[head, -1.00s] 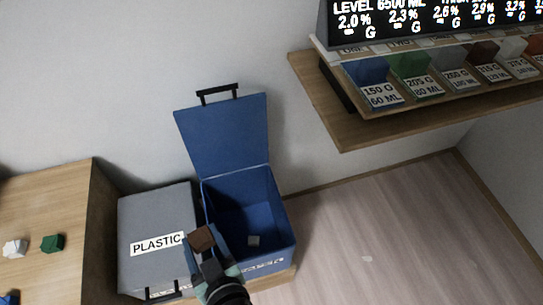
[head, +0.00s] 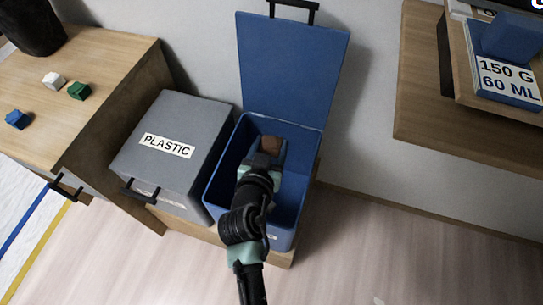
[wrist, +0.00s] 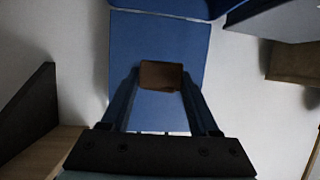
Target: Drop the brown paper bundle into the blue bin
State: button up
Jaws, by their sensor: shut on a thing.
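The brown paper bundle (head: 271,146) is a small brown block in the head view, held at the tip of my gripper (head: 268,155). In the wrist view the bundle (wrist: 161,75) sits between the two fingers of my gripper (wrist: 160,88), which is shut on it. The blue bin (head: 226,177) stands open with its lid raised against the wall. My gripper and the bundle appear over the bin's opening in the head view; their exact height against the rim is hard to tell. My arm hides much of the bin's inside.
A closed grey bin (head: 183,118) labelled PLASTIC stands directly left of the blue bin. A wooden cabinet (head: 100,80) with white, green and blue pieces is further left. A wooden shelf (head: 430,110) juts out at the right. The floor in front is clear.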

aim_at(271, 144)
jog(key=shift+w+f+m+h+b, duration=0.3)
jog(key=shift+w+f+h+b, duration=0.1)
jog(key=shift+w+f+b, duration=0.75)
notch_tip(271, 144, down, 6)
jog(key=b, duration=0.4)
jog(key=shift+r, duration=0.1)
jog(key=o, duration=1.4)
jog(key=shift+s, duration=0.1)
jog(key=p+v, duration=0.1)
jog(key=v, duration=1.2)
jog(key=shift+d+r, duration=0.1)
jog(key=shift+d, duration=0.05)
